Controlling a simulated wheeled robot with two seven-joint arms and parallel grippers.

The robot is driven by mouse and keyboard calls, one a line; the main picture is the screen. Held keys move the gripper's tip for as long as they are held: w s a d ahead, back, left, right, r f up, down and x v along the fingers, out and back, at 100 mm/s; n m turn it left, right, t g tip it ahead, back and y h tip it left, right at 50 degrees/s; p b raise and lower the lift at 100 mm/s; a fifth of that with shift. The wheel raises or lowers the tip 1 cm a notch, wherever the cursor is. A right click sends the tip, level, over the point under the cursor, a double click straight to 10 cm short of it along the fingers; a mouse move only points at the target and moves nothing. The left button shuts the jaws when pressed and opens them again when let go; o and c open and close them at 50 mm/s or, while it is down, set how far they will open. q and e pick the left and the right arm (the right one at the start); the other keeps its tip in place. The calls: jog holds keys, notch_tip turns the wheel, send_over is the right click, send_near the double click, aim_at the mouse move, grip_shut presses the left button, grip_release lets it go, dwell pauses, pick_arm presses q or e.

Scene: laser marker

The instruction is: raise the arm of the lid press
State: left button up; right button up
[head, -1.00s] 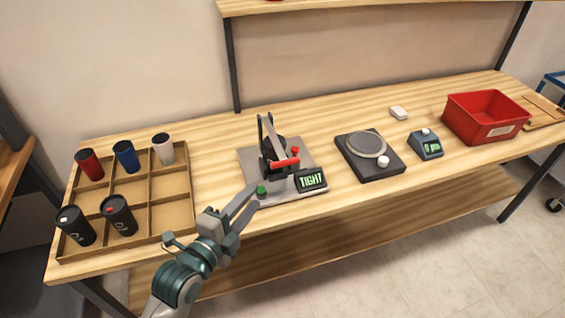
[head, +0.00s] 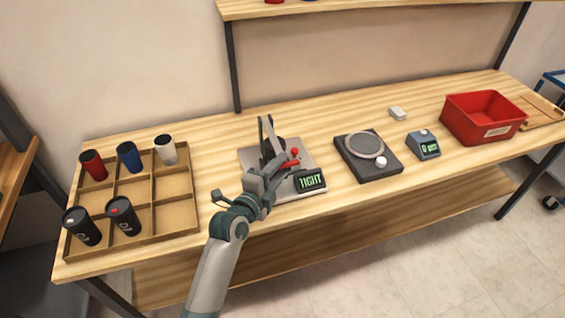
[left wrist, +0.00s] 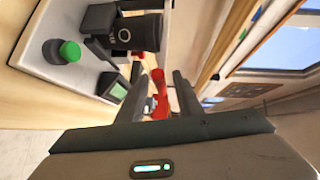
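The lid press (head: 248,158) stands mid-table on a grey plate, with an upright frame and a display (head: 310,181) reading "TIGHT". Its arm's red handle (head: 291,163) is low, at the front. In the left wrist view, a black cup (left wrist: 138,33) with a ring mark sits in the press, beside a green button (left wrist: 70,51). My left gripper (head: 285,171) is at the handle. In the left wrist view its fingers (left wrist: 159,75) are apart, with the red handle (left wrist: 158,80) between them; I cannot tell whether they touch it. My right gripper is not in view.
A compartment tray (head: 190,215) with several cups stands at the left. Right of the press are a round-plated device (head: 370,165), a small blue-grey meter (head: 424,146), a white block (head: 397,113) and a red bin (head: 482,128). A shelf hangs above the back.

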pick_arm(q)
jog(key=shift+x, duration=0.8)
grip_shut()
